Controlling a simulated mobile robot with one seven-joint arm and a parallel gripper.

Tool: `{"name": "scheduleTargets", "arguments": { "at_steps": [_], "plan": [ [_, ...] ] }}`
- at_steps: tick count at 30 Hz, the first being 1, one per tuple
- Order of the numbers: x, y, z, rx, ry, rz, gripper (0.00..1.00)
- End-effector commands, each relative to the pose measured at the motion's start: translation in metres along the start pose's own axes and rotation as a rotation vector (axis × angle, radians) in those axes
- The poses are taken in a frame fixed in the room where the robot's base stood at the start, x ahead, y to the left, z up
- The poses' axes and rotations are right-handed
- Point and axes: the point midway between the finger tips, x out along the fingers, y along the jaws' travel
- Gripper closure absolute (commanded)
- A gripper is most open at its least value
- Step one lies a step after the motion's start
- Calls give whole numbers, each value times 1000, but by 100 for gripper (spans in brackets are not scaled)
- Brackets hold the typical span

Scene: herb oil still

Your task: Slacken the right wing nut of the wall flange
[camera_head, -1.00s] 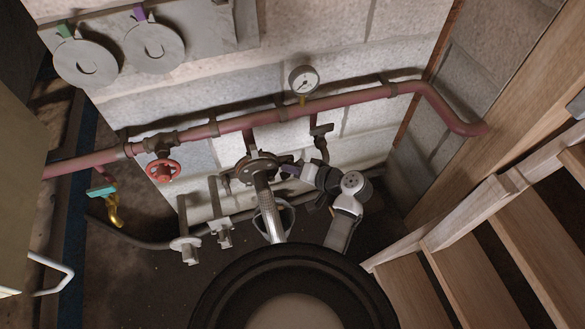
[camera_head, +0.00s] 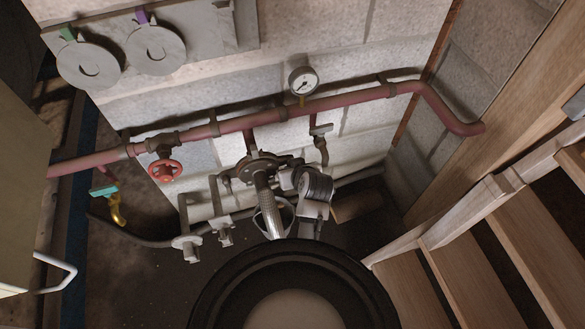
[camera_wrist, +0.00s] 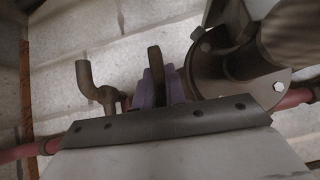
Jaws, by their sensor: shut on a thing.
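The dark wall flange (camera_head: 258,162) sits on the block wall below the red pipe, with a ribbed metal hose running down from it. In the wrist view the round flange (camera_wrist: 208,88) with bolt holes is at the right. My gripper (camera_wrist: 156,88) has purple fingers and is shut on a flat brown upright piece, the wing nut (camera_wrist: 155,60), just left of the flange rim. Its top stands out above the fingers; its lower part is hidden between them. In the head view my wrist hides the fingers and this nut.
The red pipe (camera_head: 350,98) carries a gauge (camera_head: 303,81) and a red handwheel (camera_head: 165,170). A small tap (camera_head: 321,140) hangs right of the flange; it stands close to my fingers in the wrist view (camera_wrist: 92,88). Wooden stairs (camera_head: 490,260) lie right; a black round vessel (camera_head: 215,300) is in front.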

Motion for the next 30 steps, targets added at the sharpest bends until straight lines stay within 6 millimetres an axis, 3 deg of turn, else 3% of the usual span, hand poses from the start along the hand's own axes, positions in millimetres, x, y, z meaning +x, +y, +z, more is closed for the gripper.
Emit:
{"name": "scheduleTargets", "arguments": {
  "at_steps": [23,24,28,30],
  "plan": [
    [-1,1,-2,-76,5,78,100],
    [-1,1,-2,-76,5,78,84],
    [0,1,-2,-75,4,76,67],
    [0,1,-1,-74,3,76,66]
  ]
}}
